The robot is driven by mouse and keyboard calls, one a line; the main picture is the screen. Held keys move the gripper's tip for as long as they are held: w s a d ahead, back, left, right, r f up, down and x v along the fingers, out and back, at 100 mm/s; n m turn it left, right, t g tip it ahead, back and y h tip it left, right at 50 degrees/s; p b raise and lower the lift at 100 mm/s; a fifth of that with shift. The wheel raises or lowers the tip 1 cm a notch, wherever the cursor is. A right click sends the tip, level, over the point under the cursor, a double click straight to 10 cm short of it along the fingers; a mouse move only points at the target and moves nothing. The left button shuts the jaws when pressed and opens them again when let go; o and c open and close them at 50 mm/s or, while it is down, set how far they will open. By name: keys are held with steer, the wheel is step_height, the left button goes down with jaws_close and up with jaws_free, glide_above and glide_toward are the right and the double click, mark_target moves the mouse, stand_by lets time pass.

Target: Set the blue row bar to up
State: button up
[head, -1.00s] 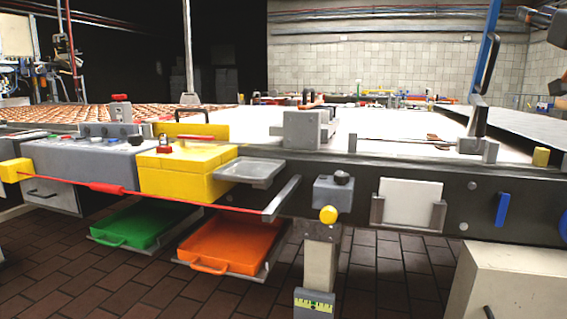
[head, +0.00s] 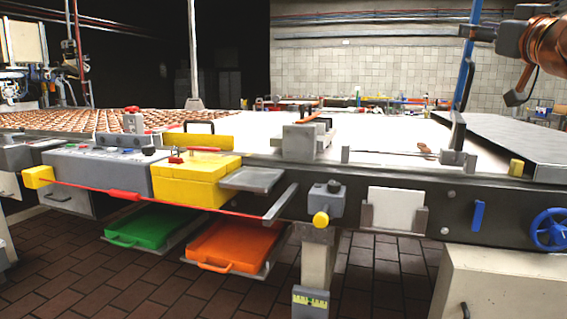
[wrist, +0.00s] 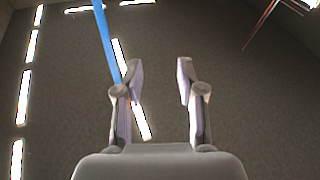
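A tall, thin blue bar (head: 468,62) stands nearly upright at the right of the head view, behind a black handle. It also shows as a blue strip in the wrist view (wrist: 105,40), to the left of my gripper. A short blue bar (head: 477,216) is mounted nearly upright, slightly tilted, on the dark front side of the line. I cannot tell which of the two is the row bar. My gripper (wrist: 160,75) is open and empty in the wrist view, with the ceiling and its lights behind it. My arm shows at the top right of the head view.
A blue handwheel (head: 550,229) is right of the short bar, and a white plate (head: 397,208) is left of it. A cream cabinet (head: 500,285) stands below. Orange (head: 233,247) and green (head: 150,228) trays sit lower left. The brick floor in front is clear.

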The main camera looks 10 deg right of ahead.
steer(key=w+a+n+g+y+p, duration=0.25)
steer(key=a+p, duration=0.25)
steer(key=a, duration=0.5)
steer(key=s+a+f+n+g+y+p, duration=0.1)
steer(key=s+a+f+g+p, duration=0.1)
steer(key=a+f+g+p, duration=0.45)
steer(key=s+a+f+g+y+p, duration=0.15)
steer(key=a+f+p, duration=0.25)
steer(key=a+p, duration=0.5)
steer(key=s+a+f+m+g+h+p, duration=0.1)
steer(key=s+a+f+g+h+p, duration=0.15)
steer(key=s+f+g+p, duration=0.55)
steer(key=s+d+f+m+g+p, duration=0.1)
steer(key=s+p, duration=0.3)
steer(key=s, duration=0.6)
steer(key=s+d+f+m+g+h+p, duration=0.1)
steer(key=s+f+m+g+p, duration=0.1)
steer(key=s, duration=0.8)
step_height(320, 180, down, 2)
steer(key=shift+s+f+g+p, duration=0.1)
steer(key=shift+s+g+p, duration=0.15)
steer(key=shift+g+p, duration=0.5)
steer(key=shift+m+h, duration=0.25)
